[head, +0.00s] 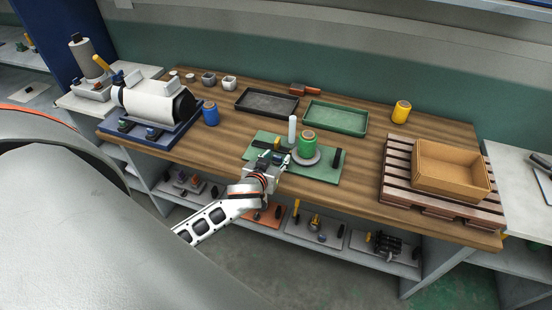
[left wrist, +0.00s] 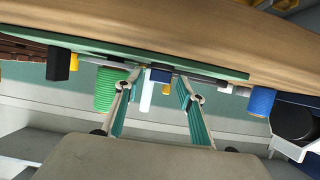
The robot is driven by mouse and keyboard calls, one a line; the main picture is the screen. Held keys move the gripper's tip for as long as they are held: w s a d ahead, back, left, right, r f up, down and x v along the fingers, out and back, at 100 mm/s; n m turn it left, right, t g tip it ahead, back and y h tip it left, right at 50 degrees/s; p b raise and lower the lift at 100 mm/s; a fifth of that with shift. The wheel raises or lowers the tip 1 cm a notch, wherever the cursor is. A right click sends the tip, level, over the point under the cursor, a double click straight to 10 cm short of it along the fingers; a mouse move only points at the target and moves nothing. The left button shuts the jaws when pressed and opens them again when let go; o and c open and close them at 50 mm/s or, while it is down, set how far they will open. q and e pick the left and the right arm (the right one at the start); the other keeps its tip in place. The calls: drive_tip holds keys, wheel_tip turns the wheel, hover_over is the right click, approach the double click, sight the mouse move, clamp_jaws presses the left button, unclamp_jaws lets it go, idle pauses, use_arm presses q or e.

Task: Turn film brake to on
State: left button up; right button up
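The tape extruder shows as a green board (head: 325,172) on the wooden bench. It bears a green spool (head: 307,143) on a grey disc (head: 306,157), a white post (head: 292,129), a small yellow block (head: 277,144) and a black upright piece (head: 337,159). I cannot tell which part is the film brake. My left gripper (head: 266,160) is at the board's front left part. In the left wrist view the left gripper (left wrist: 157,82) is open, with a dark blue block (left wrist: 160,75) and the white post (left wrist: 148,97) showing between its fingers; contact is unclear. My right gripper is out of view.
A blue spool (head: 210,114) and a machine with a white roll (head: 150,105) stand left. A black tray (head: 266,103) and green tray (head: 336,118) lie behind. A cardboard box (head: 453,169) on a pallet (head: 398,175) stands right. Bench front centre is mostly free.

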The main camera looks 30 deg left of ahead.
use_arm(q)
clamp_jaws()
